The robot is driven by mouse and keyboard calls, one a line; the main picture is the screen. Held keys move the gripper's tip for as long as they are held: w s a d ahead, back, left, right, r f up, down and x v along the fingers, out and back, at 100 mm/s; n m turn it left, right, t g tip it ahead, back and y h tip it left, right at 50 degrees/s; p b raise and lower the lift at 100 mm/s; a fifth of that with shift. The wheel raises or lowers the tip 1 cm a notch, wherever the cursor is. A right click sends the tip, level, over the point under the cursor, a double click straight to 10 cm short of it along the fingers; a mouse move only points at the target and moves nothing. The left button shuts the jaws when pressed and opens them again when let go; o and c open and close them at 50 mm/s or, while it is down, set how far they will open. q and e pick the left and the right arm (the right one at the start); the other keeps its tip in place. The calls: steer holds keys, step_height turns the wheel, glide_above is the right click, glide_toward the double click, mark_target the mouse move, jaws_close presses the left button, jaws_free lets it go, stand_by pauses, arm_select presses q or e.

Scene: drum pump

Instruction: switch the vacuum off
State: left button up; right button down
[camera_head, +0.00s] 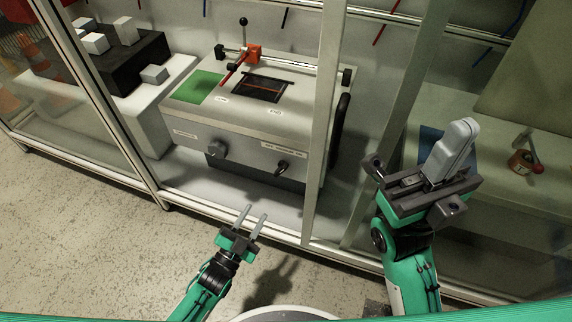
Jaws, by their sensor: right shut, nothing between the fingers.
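A grey box-shaped machine (245,125) stands behind the frame posts. Its front has a left dark knob (217,148) and a right dark knob (282,167). Each has a small white label above it, too small to read surely, so I cannot tell which one is the vacuum switch. My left gripper (256,217) is in front of and below the machine, its two thin fingers apart and empty, not touching either knob. My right gripper (455,143) is raised to the right of the machine, its fingers together with nothing held.
A green pad (194,87), a dark recess (259,88) and a red clamp with a black-knobbed lever (243,50) are on the machine's top. Metal posts (325,120) stand near it. A black block with white pieces (100,62) stands left. A red-handled valve (528,158) is right.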

mark_target(279, 173)
arm_select(q)
steer(key=b+x, duration=0.3)
steer(key=x, duration=1)
steer(key=shift+w+d+r, duration=0.2)
steer(key=shift+r, duration=0.05)
jaws_close()
